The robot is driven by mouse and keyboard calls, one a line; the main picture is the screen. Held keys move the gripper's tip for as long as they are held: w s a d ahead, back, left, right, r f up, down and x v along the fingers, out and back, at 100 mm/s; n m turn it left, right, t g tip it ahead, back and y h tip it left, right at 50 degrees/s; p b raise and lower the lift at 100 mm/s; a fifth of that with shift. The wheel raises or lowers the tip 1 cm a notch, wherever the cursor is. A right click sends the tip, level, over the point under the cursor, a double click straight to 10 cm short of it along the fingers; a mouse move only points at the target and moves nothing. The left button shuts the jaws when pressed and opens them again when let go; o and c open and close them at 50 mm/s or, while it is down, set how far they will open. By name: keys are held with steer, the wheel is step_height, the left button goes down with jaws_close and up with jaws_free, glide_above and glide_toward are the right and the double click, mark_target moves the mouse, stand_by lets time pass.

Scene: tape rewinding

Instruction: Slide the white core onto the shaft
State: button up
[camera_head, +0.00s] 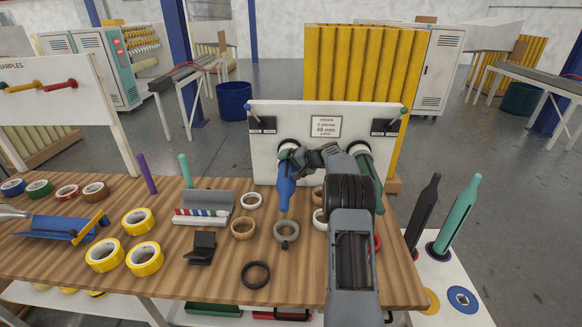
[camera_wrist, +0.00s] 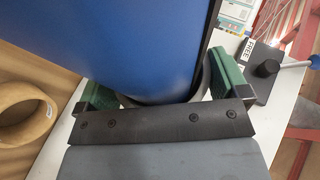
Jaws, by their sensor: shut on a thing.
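My gripper (camera_head: 290,157) reaches up to the white panel (camera_head: 265,133), at the base of the blue shaft (camera_head: 285,187). In the wrist view, its two green fingers (camera_wrist: 164,88) stand on either side of the blue shaft (camera_wrist: 130,45) and are shut on the white core (camera_wrist: 205,84). Only a pale rim of the core shows, around the shaft, close to the panel. The shaft appears to pass through it. Most of the core is hidden by the shaft and my gripper. A dark green shaft (camera_head: 377,190) stands on the right side of the panel, partly behind my arm.
Below on the wooden table (camera_head: 200,272) lie a tan ring (camera_head: 243,228), a grey ring (camera_head: 286,234), a black ring (camera_head: 255,274) and a white ring (camera_head: 251,200). Yellow tape rolls (camera_head: 145,258) lie at left. A black tag (camera_wrist: 262,72) is on the panel beside the shaft.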

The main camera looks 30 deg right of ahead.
steer(key=shift+f, duration=0.45)
steer(key=o, duration=0.6)
steer(key=shift+a, duration=0.1)
steer(key=shift+c, duration=0.2)
steer(key=shift+s, duration=0.1)
steer(key=b+v, duration=0.2)
steer(key=v, duration=1.2)
steer(key=shift+r+b, duration=0.3)
steer(key=shift+r, duration=0.05)
